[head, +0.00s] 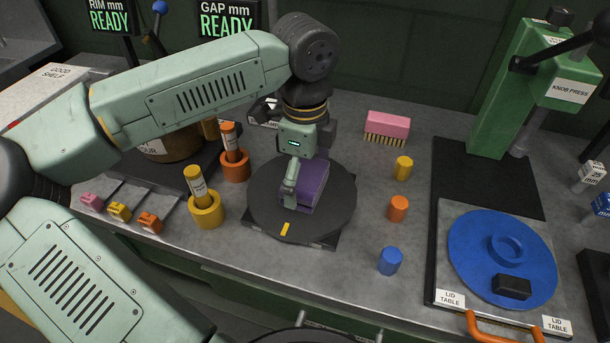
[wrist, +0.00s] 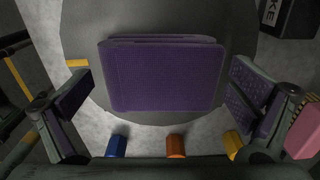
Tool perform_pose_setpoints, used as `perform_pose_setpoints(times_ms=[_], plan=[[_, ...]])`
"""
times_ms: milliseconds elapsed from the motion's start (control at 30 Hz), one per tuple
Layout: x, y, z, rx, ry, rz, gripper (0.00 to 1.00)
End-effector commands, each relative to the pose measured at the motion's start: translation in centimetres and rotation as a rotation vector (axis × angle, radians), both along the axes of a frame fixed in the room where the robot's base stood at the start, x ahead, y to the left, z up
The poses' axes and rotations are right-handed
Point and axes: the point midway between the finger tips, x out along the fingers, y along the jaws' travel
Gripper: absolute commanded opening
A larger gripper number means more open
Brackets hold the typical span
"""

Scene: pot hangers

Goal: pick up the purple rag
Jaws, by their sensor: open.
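The purple rag (head: 311,187) is a folded block on a dark round turntable (head: 262,211). In the wrist view the rag (wrist: 167,78) lies in the middle of the picture, folded in layers. My gripper (head: 297,182) is above the turntable, close to the rag, and one finger partly covers it in the head view. In the wrist view my gripper (wrist: 165,105) is open, with one finger pad on either side of the rag and visible gaps between. I cannot tell the exact height of the fingertips over the rag.
Orange (head: 235,165) and yellow (head: 206,208) holders stand left of the turntable. Blue (head: 390,261), orange (head: 398,208) and yellow (head: 403,167) cylinders stand right. A pink brush (head: 387,128) lies behind. A blue lid (head: 474,268) and green knob press (head: 515,90) are far right.

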Motion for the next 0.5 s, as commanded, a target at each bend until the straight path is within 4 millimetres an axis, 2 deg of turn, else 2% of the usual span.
perform_pose_setpoints(times_ms=[100,333,500], plan=[[-0.04,-0.04,-0.81,-0.001,0.000,-0.001,1.00],[-0.01,-0.04,-0.95,0.000,-0.001,-0.001,0.99],[-0.02,-0.03,-0.93,0.000,-0.001,-0.001,0.88]])
